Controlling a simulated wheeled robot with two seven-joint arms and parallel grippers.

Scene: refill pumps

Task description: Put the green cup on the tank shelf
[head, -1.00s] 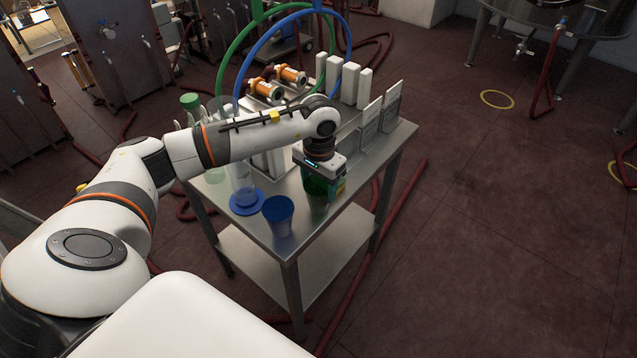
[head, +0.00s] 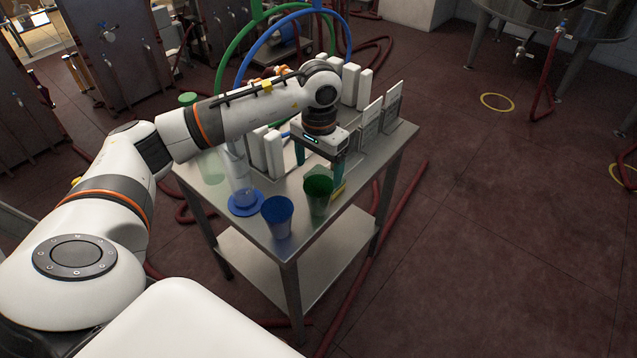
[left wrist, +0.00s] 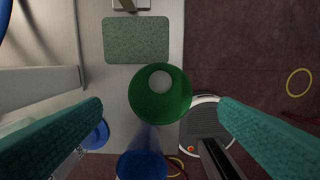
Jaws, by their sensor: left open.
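The green cup (head: 318,194) stands upright on the steel cart top (head: 342,219), near its front right edge. My left gripper (head: 319,168) is open, its teal fingers above and behind the cup, apart from it. In the left wrist view the green cup (left wrist: 160,106) is seen from above, beyond the spread fingertips, with a pale round spot inside. I cannot tell which surface is the tank shelf. My right gripper is not in view.
A blue cup (head: 278,217) stands left of the green cup. A clear cylinder with a blue base (head: 246,206) is further left. White blocks (head: 274,153) and upright cards (head: 371,121) stand behind. A green speckled pad (left wrist: 136,39) lies near the cup. A lower shelf (head: 318,264) is clear.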

